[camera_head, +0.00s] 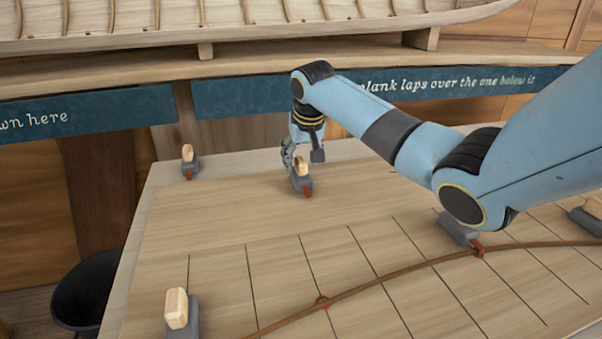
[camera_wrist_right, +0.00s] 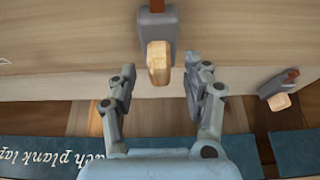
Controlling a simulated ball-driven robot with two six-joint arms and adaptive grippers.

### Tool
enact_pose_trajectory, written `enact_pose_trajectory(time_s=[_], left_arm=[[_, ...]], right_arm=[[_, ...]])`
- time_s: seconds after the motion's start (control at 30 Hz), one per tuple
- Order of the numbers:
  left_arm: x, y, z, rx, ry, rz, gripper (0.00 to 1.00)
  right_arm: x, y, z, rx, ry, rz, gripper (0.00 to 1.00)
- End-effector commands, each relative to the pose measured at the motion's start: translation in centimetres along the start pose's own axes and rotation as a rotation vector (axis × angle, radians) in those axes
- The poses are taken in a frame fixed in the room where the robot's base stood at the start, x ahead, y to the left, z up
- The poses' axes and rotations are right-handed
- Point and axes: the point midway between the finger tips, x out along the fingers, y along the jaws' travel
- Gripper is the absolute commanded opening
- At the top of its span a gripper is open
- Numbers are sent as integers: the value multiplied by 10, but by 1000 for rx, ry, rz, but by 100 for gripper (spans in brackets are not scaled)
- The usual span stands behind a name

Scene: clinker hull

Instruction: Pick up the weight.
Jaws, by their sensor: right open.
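The weight (camera_head: 304,185) is a grey block with a pale wooden grip and a reddish-brown hook end. It rests on the plank board (camera_head: 240,200) towards its far side. In the right wrist view, its grey body (camera_wrist_right: 157,28) is at the top centre, with the wooden grip (camera_wrist_right: 159,63) pointing towards me. My right gripper (camera_head: 303,157) is right at this weight in the head view. In the right wrist view, the gripper (camera_wrist_right: 160,72) is open, with a finger on each side of the grip and visible gaps on both sides. My left gripper is not in view.
Similar weights stand at the far left corner (camera_head: 188,165), front left (camera_head: 180,313) and right (camera_head: 459,228). The corner one also shows in the wrist view (camera_wrist_right: 277,90). A thin curved batten (camera_head: 390,275) crosses the front. The hull (camera_head: 240,20) rises behind. A dark round thing (camera_head: 88,290) stands left.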

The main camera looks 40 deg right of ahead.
Motion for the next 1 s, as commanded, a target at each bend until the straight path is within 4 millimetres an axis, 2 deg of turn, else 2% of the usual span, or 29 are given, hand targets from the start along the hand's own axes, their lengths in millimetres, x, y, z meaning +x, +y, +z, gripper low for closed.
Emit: enact_pose_trajectory(time_s=[0.13, 0.37, 0.77, 1.0], left_arm=[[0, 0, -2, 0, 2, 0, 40], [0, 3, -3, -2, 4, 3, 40], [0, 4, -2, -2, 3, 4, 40], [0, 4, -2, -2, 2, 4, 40]], right_arm=[[16, 0, 0, 1, 1, 1, 50], [18, 0, 0, 0, 2, 1, 50], [18, 1, 0, 0, 1, 1, 0], [18, 1, 0, 0, 0, 2, 0]])
